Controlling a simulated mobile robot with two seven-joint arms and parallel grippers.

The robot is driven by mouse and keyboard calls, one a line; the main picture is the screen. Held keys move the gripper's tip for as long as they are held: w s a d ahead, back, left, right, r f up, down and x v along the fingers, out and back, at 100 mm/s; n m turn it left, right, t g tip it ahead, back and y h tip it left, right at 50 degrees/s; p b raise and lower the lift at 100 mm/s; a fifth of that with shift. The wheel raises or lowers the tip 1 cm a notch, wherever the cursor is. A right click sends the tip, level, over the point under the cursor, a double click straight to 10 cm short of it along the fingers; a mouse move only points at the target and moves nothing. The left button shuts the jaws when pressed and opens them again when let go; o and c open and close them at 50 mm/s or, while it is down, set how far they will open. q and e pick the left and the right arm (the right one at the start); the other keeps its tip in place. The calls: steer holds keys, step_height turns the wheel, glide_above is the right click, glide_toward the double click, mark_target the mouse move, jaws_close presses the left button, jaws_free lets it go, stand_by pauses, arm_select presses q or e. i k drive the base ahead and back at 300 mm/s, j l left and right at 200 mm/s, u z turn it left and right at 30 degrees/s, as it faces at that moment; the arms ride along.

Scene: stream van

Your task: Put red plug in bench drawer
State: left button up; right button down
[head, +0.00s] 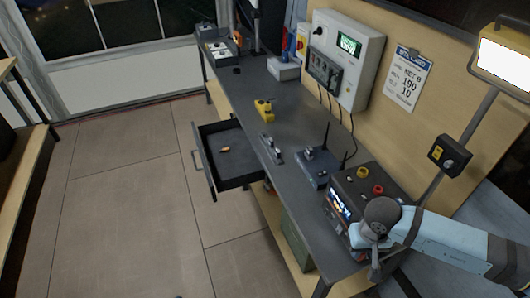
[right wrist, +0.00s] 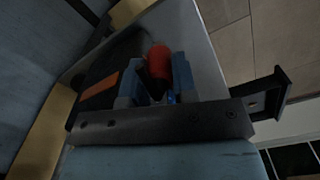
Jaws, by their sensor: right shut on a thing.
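A red plug (right wrist: 158,62) shows in the right wrist view between the blue fingers of my right gripper (right wrist: 156,88), which is shut on it. In the head view my right gripper (head: 375,266) points down beside the dark instrument box at the bench's near end; I cannot make out the plug there. The bench drawer (head: 234,172) is pulled out from the long dark bench (head: 300,150), left of and apart from the gripper. A small orange-tipped object (head: 225,149) lies in the drawer, which is otherwise mostly bare. My left gripper is out of view.
The dark instrument box (head: 350,190) has a yellow and a red round fitting on top. A dark blue box with antennas (head: 318,167), a grey tool (head: 270,150) and a yellow object (head: 264,110) stand on the bench. A lamp arm (head: 478,115) rises at right. The floor left of the drawer is clear.

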mark_target(218, 140)
steer(key=i+j, duration=0.3)
steer(key=j, duration=0.15)
steer(key=i+j, duration=0.3)
steer(key=j, duration=0.2)
steer(key=i+j, duration=0.3)
steer(key=j, duration=0.15)
steer(key=i+j, duration=0.3)
steer(key=j, duration=0.15)
steer(key=i+j, duration=0.3)
steer(key=j, duration=0.2)
steer(key=i+j, duration=0.3)
steer(key=j, duration=0.15)
steer(key=i+j, duration=0.3)
steer(key=j, duration=0.15)
